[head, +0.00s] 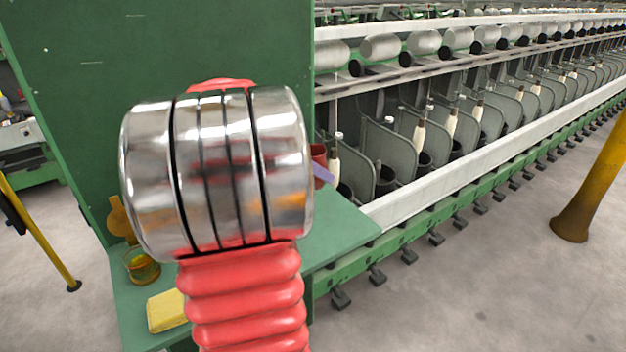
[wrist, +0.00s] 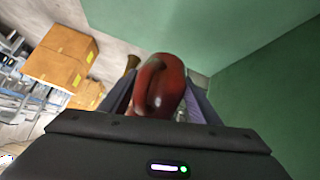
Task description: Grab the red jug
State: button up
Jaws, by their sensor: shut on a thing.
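The red jug (wrist: 166,82) sits between the two purple fingers of my gripper (wrist: 160,92) in the wrist view, with its handle towards the camera. My gripper is shut on it. In the head view my own arm hides most of the jug; a small dark red part of it (head: 318,156) shows right of the arm, beside a purple finger (head: 323,173). Its base is hidden, so I cannot tell whether it touches the green shelf (head: 345,236).
A yellow block (head: 166,311) and an amber glass cup (head: 142,265) stand on the shelf's left part, with an orange-brown object (head: 120,218) behind. A green panel (head: 75,80) rises at the back. The spinning frame (head: 450,165) runs off right. Cardboard boxes (wrist: 62,58) show in the wrist view.

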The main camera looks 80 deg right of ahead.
jog(key=shift+r, duration=2.05)
jog(key=shift+r, duration=0.1)
